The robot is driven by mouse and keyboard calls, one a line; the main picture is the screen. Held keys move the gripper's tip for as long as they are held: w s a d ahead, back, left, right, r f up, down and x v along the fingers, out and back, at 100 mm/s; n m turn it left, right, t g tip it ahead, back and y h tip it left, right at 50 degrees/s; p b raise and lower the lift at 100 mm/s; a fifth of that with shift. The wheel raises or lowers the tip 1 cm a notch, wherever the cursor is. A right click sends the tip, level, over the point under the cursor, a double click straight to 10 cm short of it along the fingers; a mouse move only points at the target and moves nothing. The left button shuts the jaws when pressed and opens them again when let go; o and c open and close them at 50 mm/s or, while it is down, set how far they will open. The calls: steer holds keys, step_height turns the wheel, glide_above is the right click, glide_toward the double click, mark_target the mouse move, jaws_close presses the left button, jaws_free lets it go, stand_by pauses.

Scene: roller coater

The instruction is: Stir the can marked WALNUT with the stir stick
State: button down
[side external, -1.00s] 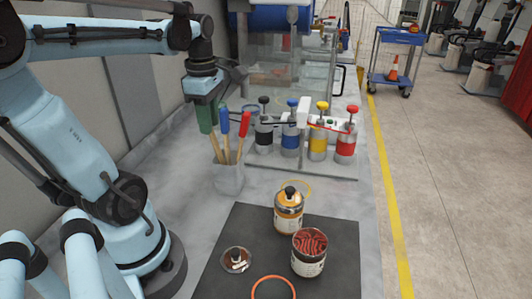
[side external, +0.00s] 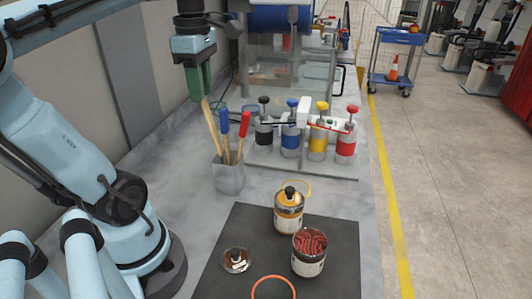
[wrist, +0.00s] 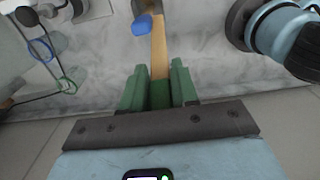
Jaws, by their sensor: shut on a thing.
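My gripper (side external: 200,90) is shut on the green handle of a wooden stir stick (side external: 211,130), above the grey holder (side external: 229,178). The stick slants down to the holder; I cannot tell whether its lower end is still inside. In the wrist view the pale stick (wrist: 159,50) runs out from between the green fingers. On the dark mat (side external: 230,225) stands an open can (side external: 309,262) with red-brown streaked contents.
Blue-handled (side external: 224,122) and red-handled (side external: 244,124) sticks stand in the holder. Several pump-topped colour bottles (side external: 318,140) stand on a rack behind. A lid with a dark knob (side external: 236,260) and an orange ring (side external: 273,287) lie on the mat.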

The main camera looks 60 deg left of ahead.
steer(key=d+r+m, duration=0.4)
steer(key=d+m, duration=0.1)
steer(key=m, duration=0.3)
steer(key=w+d+m, duration=0.6)
steer(key=w+m, duration=0.2)
steer(key=w, duration=0.1)
steer(key=w+d+m, duration=0.5)
steer(key=w+m, duration=0.2)
steer(key=w, duration=0.1)
steer(key=s+d+f+n+t, duration=0.2)
steer(key=s+d+n, duration=1)
steer(key=n, duration=0.1)
step_height(320, 180, down, 12)
steer(key=s+n, duration=0.1)
steer(key=shift+d+f+y, duration=0.15)
steer(key=shift+d+y, duration=0.15)
steer(key=shift+y, duration=0.1)
steer(key=shift+s, duration=0.1)
stand_by(0.6)
